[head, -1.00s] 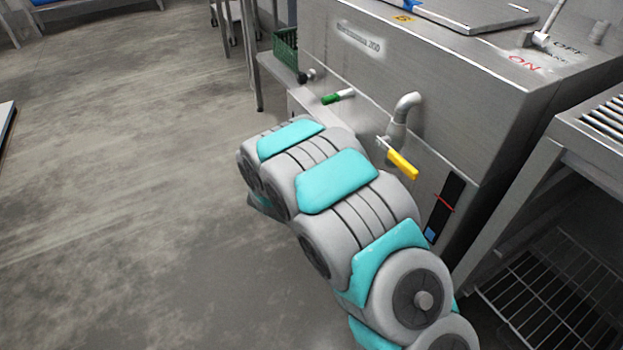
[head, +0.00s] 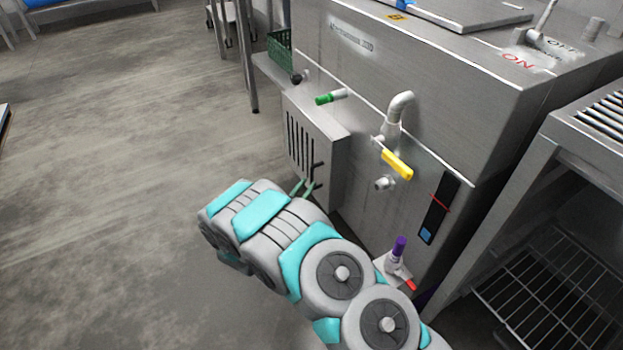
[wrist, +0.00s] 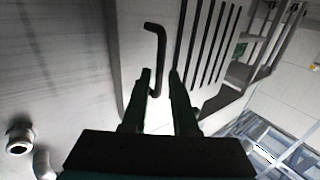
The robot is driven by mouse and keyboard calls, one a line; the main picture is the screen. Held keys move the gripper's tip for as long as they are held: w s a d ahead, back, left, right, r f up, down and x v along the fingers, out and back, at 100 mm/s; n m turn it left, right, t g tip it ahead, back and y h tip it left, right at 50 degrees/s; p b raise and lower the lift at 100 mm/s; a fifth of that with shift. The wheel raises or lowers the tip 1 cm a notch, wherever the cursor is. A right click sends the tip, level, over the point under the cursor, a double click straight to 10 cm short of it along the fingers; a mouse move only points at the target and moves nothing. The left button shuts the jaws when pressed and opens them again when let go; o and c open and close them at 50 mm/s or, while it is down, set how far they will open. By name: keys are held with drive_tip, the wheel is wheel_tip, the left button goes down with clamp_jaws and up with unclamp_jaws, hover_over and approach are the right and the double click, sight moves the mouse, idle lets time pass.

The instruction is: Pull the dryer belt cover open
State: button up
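The belt cover (head: 332,150) is a grey slotted panel low on the left part of the steel machine's front, and it looks shut. Its dark bar handle (head: 319,166) is near the panel's lower right. My gripper (head: 303,188) is at the handle, its two greenish fingers apart. In the wrist view the handle (wrist: 161,50) is just ahead, and its near end shows between the open fingertips of my gripper (wrist: 159,72). The fingers do not look closed on it; exact contact cannot be told. The cover (wrist: 207,45) with its dark slots fills the upper middle.
A pipe (head: 400,108) with a yellow-handled valve (head: 397,164) sticks out right of the cover. A green-tipped valve (head: 330,97) is above it. A purple-capped fitting (head: 397,252) is low down. A wire rack (head: 550,285) stands at right. Floor at left is clear.

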sight(312, 179)
drive_tip(key=shift+x, duration=2.15)
clamp_jaws()
